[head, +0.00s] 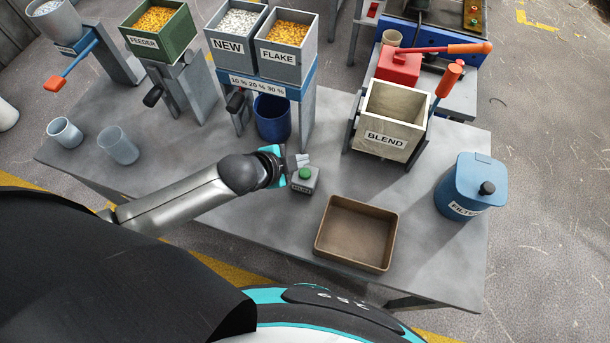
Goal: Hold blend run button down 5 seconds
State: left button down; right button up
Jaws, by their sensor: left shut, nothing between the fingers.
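The run button is a green round cap (306,173) on a small grey box (304,185) with a label too small to read clearly. It sits on the grey table, in front of the bins. My left gripper (301,160) comes in from the left, shut and empty, with its fingertips right beside and just behind the green cap in the picture. I cannot tell whether they touch it. The BLEND bin (388,142) is a pale open box in a dark frame, right of the button. My right gripper is not in view.
A brown tray (357,268) lies in front of the button. A blue FILTER can (468,190) stands at the right edge. The NEW bin (229,48), FLAKE bin (284,69) and a blue bucket (272,125) stand behind. Two grey cups (119,147) are at left.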

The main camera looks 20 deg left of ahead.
aim_at(307, 169)
pick_arm(q)
notch_tip(307, 169, down, 3)
jog(key=shift+r+b, duration=0.1)
jog(key=shift+b, duration=0.6)
dwell(1.5)
jog(key=shift+f, duration=0.5)
jog(key=shift+f+b, duration=0.4)
jog(key=shift+f, duration=0.2)
dwell(4.5)
